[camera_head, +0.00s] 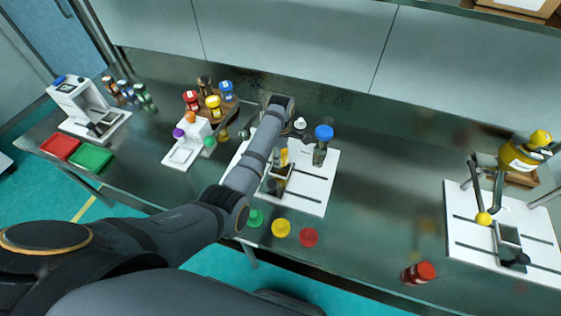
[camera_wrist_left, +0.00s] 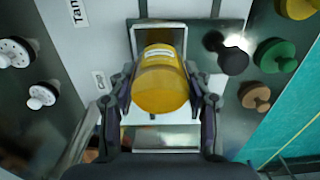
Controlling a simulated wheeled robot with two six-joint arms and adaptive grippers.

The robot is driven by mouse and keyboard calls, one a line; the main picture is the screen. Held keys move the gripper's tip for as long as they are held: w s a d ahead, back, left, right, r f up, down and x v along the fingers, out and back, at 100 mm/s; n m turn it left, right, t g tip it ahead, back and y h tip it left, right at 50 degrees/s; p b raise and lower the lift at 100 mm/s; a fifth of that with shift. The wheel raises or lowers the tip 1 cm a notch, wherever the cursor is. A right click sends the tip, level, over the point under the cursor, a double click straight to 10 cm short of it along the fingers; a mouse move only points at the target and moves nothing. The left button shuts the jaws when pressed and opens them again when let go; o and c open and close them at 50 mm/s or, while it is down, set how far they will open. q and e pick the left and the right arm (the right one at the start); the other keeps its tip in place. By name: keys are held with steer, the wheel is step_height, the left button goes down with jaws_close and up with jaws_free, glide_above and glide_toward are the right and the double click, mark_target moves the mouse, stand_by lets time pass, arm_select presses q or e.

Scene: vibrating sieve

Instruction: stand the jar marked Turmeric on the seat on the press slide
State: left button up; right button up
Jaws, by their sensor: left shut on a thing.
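My left gripper (camera_head: 280,165) is over the middle white board (camera_head: 308,193). In the left wrist view the left gripper (camera_wrist_left: 162,105) is shut around a yellow jar (camera_wrist_left: 162,85). A pale label shows on it, too small to read. The jar (camera_head: 284,156) is partly hidden by my arm in the head view. It is above or at a metal-framed slide (camera_wrist_left: 160,28) with a black knob (camera_wrist_left: 232,60); I cannot tell whether it touches. Another slide seat (camera_head: 508,234) with a black knob is on the right board, below a yellow-ball lever (camera_head: 484,218). My right gripper is out of view.
A blue-lidded jar (camera_head: 322,145) stands on the middle board. Green (camera_head: 254,218), yellow (camera_head: 281,228) and red (camera_head: 308,237) round pieces lie at the front. A red-topped jar (camera_head: 418,272) is near the front edge. A large yellow container (camera_head: 520,156) stands at the right rear.

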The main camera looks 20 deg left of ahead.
arm_select(q)
steer(key=shift+f, duration=0.1)
step_height(320, 180, down, 4)
steer(key=shift+r, duration=0.1)
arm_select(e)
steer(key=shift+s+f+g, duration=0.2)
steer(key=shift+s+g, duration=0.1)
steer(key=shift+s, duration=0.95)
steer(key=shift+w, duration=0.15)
arm_select(q)
steer(key=o, duration=1.1)
steer(key=shift+o, duration=0.2)
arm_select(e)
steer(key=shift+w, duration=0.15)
arm_select(q)
steer(key=shift+r, duration=0.2)
step_height(320, 180, up, 12)
steer(key=shift+f+b, duration=0.2)
steer(key=shift+b, duration=0.1)
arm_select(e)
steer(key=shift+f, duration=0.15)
